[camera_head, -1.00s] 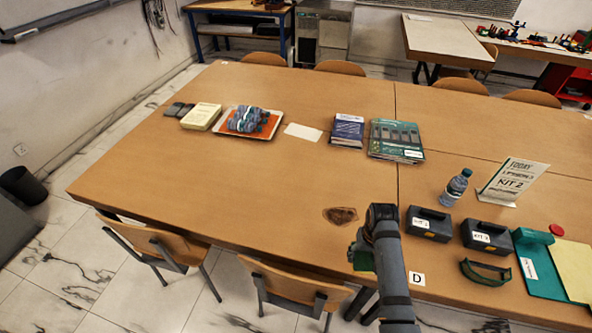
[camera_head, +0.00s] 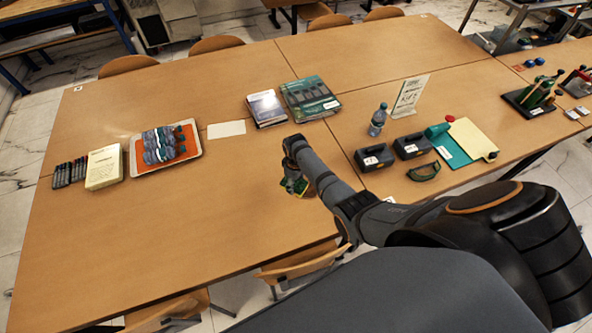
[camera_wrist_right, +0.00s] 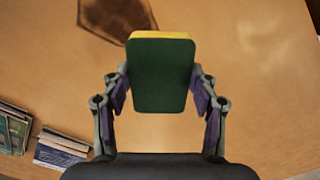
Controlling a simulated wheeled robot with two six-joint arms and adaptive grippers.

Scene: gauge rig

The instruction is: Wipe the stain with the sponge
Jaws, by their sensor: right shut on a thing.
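My right gripper (camera_head: 294,182) reaches over the table beside its near edge. In the right wrist view the gripper (camera_wrist_right: 160,92) is shut on a sponge (camera_wrist_right: 160,76), its fingers on both sides of it. The sponge has a large green face and a yellow strip along its top edge. In the head view only a little of the green and yellow sponge (camera_head: 299,188) shows. A dark brown stain (camera_wrist_right: 118,15) lies on the tabletop beyond the sponge, cut by the top of the wrist view. In the head view it is hidden. My left gripper is not in view.
The wooden table (camera_head: 190,235) is clear at front left. A tray (camera_head: 190,153), a white card (camera_head: 227,129) and books (camera_head: 310,98) lie farther back.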

